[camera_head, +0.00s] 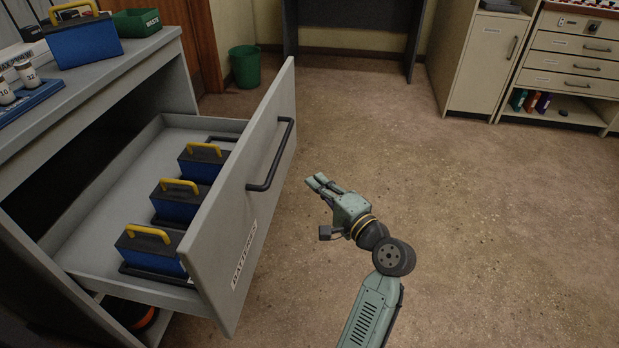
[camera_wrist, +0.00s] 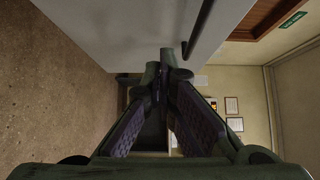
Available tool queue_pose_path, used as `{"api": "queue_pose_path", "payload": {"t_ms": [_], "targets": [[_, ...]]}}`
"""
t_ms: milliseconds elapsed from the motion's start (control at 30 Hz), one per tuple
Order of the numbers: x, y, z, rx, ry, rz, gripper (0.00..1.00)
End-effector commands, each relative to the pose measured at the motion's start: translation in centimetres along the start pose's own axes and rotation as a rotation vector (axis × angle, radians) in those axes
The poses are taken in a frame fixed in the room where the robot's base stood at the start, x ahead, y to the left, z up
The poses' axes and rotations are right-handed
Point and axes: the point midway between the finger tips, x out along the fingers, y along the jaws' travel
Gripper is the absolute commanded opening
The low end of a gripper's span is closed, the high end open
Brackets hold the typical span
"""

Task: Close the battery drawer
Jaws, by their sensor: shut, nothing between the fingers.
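The battery drawer (camera_head: 243,200) is pulled far out of the grey cabinet at the left of the head view. Its front panel has a dark bar handle (camera_head: 271,155) and a label. Inside stand several blue batteries (camera_head: 178,200) with black tops and yellow handles. My gripper (camera_head: 318,181) is to the right of the drawer front, apart from the handle, with its fingers shut and empty. In the wrist view my gripper's fingers (camera_wrist: 164,75) point ahead, and a pale panel (camera_wrist: 130,35), likely the drawer front, fills the top.
The cabinet top (camera_head: 130,62) holds a blue battery, a green waste box (camera_head: 137,22) and a blue rack with white containers. A green bin (camera_head: 245,66) stands on the floor behind. Cabinets (camera_head: 570,60) stand at the back right. The floor right of the drawer is clear.

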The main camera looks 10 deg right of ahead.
Motion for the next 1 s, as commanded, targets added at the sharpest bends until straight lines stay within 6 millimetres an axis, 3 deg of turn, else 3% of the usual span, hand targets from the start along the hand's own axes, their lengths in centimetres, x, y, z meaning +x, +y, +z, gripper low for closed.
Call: {"api": "queue_pose_path", "payload": {"t_ms": [400,633,1000], "targets": [[8.7,-0.2,0.5,0.0,-0.003,0.003,0.0],[10.5,-0.1,2.5,0.0,-0.001,0.002,0.0],[10.9,0.0,2.8,0.0,0.001,0.002,0.0]]}}
